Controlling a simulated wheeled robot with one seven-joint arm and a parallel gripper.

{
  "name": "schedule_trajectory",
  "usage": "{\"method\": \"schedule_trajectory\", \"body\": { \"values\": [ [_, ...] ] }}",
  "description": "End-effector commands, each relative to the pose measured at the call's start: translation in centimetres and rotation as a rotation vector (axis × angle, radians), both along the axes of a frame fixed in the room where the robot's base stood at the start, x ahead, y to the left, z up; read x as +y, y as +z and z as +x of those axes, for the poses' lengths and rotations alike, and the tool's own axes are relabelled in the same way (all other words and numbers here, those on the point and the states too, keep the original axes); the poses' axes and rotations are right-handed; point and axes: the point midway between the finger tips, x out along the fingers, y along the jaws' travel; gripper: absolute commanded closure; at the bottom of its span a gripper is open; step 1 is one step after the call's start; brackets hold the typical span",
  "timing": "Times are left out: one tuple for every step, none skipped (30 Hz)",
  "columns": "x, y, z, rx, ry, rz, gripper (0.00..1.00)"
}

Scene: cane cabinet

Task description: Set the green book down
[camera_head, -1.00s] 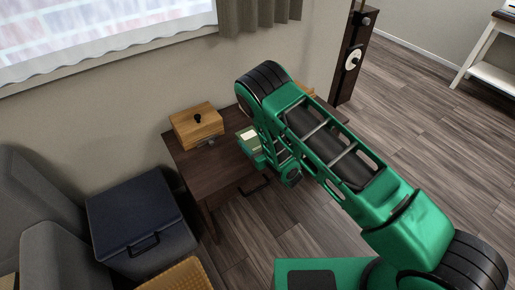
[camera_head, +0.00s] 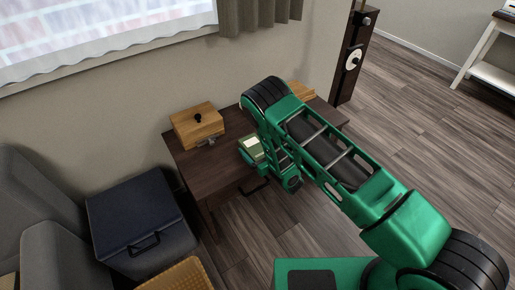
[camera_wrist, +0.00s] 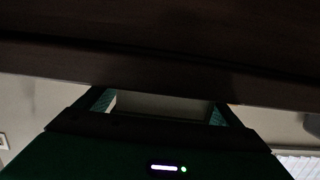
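The green book (camera_head: 252,148) shows in the head view as a small green shape with a cream patch on top, above the right part of the dark wooden table (camera_head: 222,177). It sits against the end of my arm. My gripper (camera_wrist: 160,95) shows in the wrist view as two fingers with teal pads, set wide apart. My arm hides most of the gripper in the head view. Contact between book and tabletop cannot be made out.
A wooden box (camera_head: 197,126) with a black knob stands at the table's back left. Another light wooden thing (camera_head: 300,90) is partly hidden behind my arm. A dark blue case (camera_head: 135,218) sits on the grey seat at left. The tabletop's front left is bare.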

Motion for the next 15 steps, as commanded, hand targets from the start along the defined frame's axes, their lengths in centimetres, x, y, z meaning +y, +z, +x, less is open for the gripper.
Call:
{"method": "schedule_trajectory", "body": {
  "values": [
    [0.0, 0.0, 0.0, 0.000, 0.000, 0.000, 0.13],
    [0.0, 0.0, 0.0, 0.000, 0.000, 0.000, 0.13],
    [0.0, 0.0, 0.0, 0.000, 0.000, 0.000, 0.13],
    [0.0, 0.0, 0.0, 0.000, 0.000, 0.000, 0.13],
    [0.0, 0.0, 0.0, 0.000, 0.000, 0.000, 0.13],
    [0.0, 0.0, 0.0, 0.000, -0.001, 0.000, 0.13],
    [0.0, 0.1, 0.0, 0.000, -0.001, 0.000, 0.13],
    [0.0, 0.2, 0.0, 0.000, 0.000, 0.000, 0.13],
    [-0.2, 0.2, -0.1, 0.001, -0.001, 0.000, 0.13],
    [-0.3, 0.2, -0.3, 0.001, -0.001, 0.000, 0.13],
    [-0.5, 0.2, -0.5, 0.002, -0.002, -0.001, 0.13],
    [-0.8, 0.3, -0.9, 0.002, -0.002, -0.002, 0.13],
    [-1.0, 0.4, -1.3, 0.002, -0.002, -0.001, 0.13],
    [-1.3, 0.4, -1.7, 0.003, -0.003, -0.001, 0.13],
    [-1.7, 0.5, -2.2, 0.003, -0.003, 0.000, 0.13]
  ]
}}
